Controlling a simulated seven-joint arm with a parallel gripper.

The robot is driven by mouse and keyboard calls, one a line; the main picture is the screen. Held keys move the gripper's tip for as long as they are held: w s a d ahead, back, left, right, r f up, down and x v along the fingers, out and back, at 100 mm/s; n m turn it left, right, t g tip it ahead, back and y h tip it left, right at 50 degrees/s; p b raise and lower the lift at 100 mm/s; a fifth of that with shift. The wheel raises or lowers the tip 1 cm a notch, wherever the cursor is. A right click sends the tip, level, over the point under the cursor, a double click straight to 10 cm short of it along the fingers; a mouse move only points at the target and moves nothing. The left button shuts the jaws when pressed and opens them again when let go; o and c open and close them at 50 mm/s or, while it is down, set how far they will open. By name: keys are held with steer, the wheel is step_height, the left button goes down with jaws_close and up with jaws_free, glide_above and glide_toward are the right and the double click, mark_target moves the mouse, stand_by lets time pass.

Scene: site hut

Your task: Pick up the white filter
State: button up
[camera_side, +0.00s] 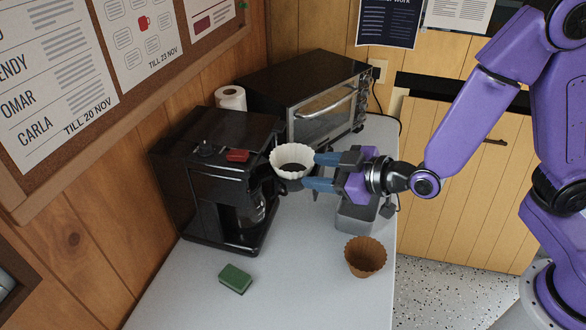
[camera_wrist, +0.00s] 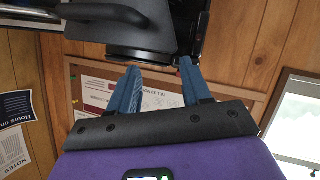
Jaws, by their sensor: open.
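The white filter (camera_side: 291,158) is a pale fluted cup with something dark inside, in the side view. It appears to sit in a black holder (camera_side: 287,185) at the front of the black coffee maker (camera_side: 215,170). My gripper (camera_side: 321,172) is open, its two blue fingers pointing left, with the tips close to the right side of the white filter. I cannot tell whether they touch it. In the wrist view, my gripper (camera_wrist: 158,66) shows its fingers apart with nothing seen between them; the white filter is not visible there.
A brown fluted filter (camera_side: 365,257) stands at the counter's right edge. A grey box-like device (camera_side: 355,217) is partly hidden under my gripper. A toaster oven (camera_side: 318,112) and a white paper roll (camera_side: 231,98) are behind. A green sponge (camera_side: 235,279) lies in front on the counter (camera_side: 290,295).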

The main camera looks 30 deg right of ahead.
mark_target(296, 180)
steer(key=shift+x, duration=3.2)
jaws_close()
